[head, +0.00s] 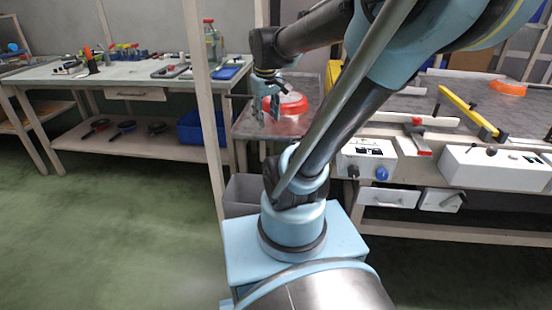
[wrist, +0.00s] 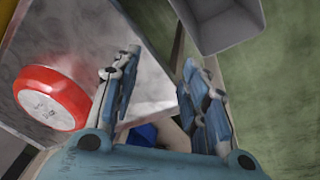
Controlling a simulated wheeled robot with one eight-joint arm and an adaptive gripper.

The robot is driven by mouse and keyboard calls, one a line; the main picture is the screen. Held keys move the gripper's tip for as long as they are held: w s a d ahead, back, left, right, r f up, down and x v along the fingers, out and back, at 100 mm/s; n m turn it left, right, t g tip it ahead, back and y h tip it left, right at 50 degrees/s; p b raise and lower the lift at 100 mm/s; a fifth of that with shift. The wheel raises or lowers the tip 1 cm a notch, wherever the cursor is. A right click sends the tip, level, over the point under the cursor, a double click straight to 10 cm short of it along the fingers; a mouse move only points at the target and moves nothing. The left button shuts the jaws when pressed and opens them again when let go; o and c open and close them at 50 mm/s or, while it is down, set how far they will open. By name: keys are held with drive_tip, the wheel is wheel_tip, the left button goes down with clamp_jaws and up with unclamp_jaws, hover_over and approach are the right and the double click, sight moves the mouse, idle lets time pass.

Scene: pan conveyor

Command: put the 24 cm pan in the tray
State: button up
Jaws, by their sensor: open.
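A round red pan-like thing (head: 288,104) with a pale face lies on a grey metal-like surface (head: 300,124). In the wrist view, the red thing (wrist: 60,97) is left of my fingers and apart from them; a small mark on its face is too blurred to read. My gripper (head: 273,108) is beside it, on its left in the head view. My gripper (wrist: 161,58) is open, with nothing between its fingers. I cannot tell which is 24 cm, or which surface is the tray.
A grey bin (head: 243,192) stands below; it also shows in the wrist view (wrist: 218,30). Black pans (head: 122,130) and a blue crate (head: 190,128) are on the left bench's lower shelf. A pale post (head: 202,100) stands left of my gripper. A yellow bar (head: 468,112) crosses the conveyor.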

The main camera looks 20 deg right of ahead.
drive_tip(key=s+f+m, duration=0.3)
drive_tip(key=s+f, duration=0.6)
drive_tip(key=s, duration=0.3)
drive_tip(key=shift+d+f+m+y, duration=0.15)
drive_tip(key=shift+f+m+y, duration=0.15)
drive_tip(key=shift+f+m, duration=0.1)
